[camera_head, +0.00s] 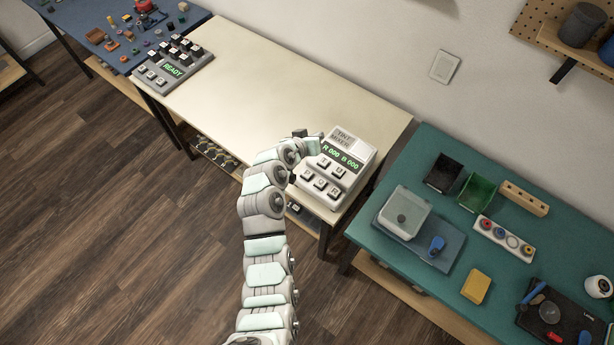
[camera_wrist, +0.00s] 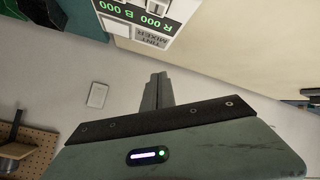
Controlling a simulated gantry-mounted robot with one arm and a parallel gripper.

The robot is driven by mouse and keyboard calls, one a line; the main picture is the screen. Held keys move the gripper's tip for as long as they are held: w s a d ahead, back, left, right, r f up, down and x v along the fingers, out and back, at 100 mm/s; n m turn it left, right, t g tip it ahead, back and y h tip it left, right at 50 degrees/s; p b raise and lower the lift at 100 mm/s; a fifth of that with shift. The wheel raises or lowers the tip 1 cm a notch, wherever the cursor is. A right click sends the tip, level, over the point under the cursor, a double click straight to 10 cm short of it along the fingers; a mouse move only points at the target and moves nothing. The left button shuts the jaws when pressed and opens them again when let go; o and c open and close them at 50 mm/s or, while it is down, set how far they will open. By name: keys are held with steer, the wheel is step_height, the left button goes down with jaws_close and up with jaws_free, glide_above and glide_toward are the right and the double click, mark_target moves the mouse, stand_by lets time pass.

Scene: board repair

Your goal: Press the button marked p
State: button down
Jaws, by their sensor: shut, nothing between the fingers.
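A light grey tint mixer box (camera_head: 346,150) stands at the right end of the cream table, with a green display reading "R 000 B 000". A grey keypad (camera_head: 190,79) with a "READY" display and lettered keys sits at the table's left end.
The cream table (camera_head: 250,80) is bare between the two devices. A teal table (camera_head: 460,150) at the right holds bins, a clear-lidded box (camera_head: 404,212) and a yellow block (camera_head: 476,286). A blue table (camera_head: 75,15) with small parts is at the far left.

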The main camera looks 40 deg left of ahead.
steer(key=s+d+m+g+h+b, duration=0.1)
steer(key=s+h, duration=0.3)
steer(key=s, duration=0.2)
steer(key=shift+s+f+g+b, duration=0.3)
steer(key=shift+g, duration=0.1)
steer(key=shift+f, duration=0.1)
steer(key=b, duration=0.4)
glide_above(305, 175)
step_height(305, 175, down, 8)
steer(key=shift+r, duration=0.2)
steer(key=shift+f, duration=0.55)
steer(key=shift+f+b, duration=0.1)
steer(key=shift+b, duration=0.25)
stand_by(0.8)
steer(key=shift+f+b, duration=0.3)
